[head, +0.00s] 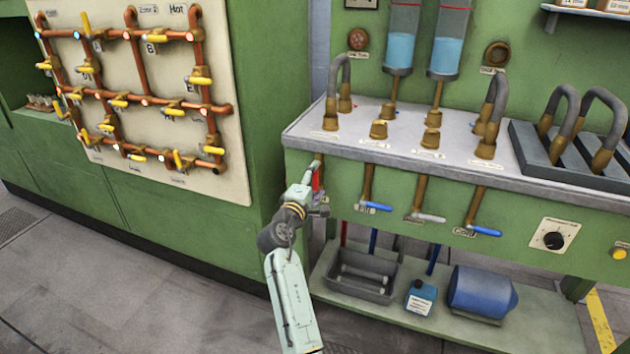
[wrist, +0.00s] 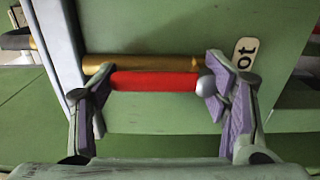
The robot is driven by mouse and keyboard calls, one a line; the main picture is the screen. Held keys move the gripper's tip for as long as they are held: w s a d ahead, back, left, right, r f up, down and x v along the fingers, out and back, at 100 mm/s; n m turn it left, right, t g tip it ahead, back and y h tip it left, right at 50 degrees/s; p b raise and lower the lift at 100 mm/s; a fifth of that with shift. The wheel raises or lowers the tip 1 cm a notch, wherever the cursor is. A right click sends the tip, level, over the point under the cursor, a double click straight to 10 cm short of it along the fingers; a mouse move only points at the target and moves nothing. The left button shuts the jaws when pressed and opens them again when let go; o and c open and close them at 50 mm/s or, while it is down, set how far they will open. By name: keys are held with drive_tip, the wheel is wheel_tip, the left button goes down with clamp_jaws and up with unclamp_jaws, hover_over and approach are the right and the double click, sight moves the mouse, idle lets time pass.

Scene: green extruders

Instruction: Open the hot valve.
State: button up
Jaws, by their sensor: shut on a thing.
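The hot valve's red handle (wrist: 152,81) ends in a silver ball and lies alongside a brass pipe (wrist: 150,62) in the wrist view. A label ending in "ot" (wrist: 245,52) is beside it, partly hidden by a finger. My gripper (wrist: 155,90) has one finger at each end of the red handle and is shut on it lengthwise. In the head view my gripper (head: 314,200) is at the left front of the green bench, and a bit of the red handle (head: 316,181) shows; the rest is hidden behind my gripper.
Right of my gripper, a blue handle (head: 375,206), a grey handle (head: 428,217) and another blue handle (head: 484,231) stick out below the bench top (head: 455,150). A lower shelf holds a grey bin (head: 360,275) and a blue tank (head: 482,292). A pipe panel (head: 235,140) stands left.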

drive_tip(key=o, duration=1.7)
drive_tip(key=v, duration=1.2)
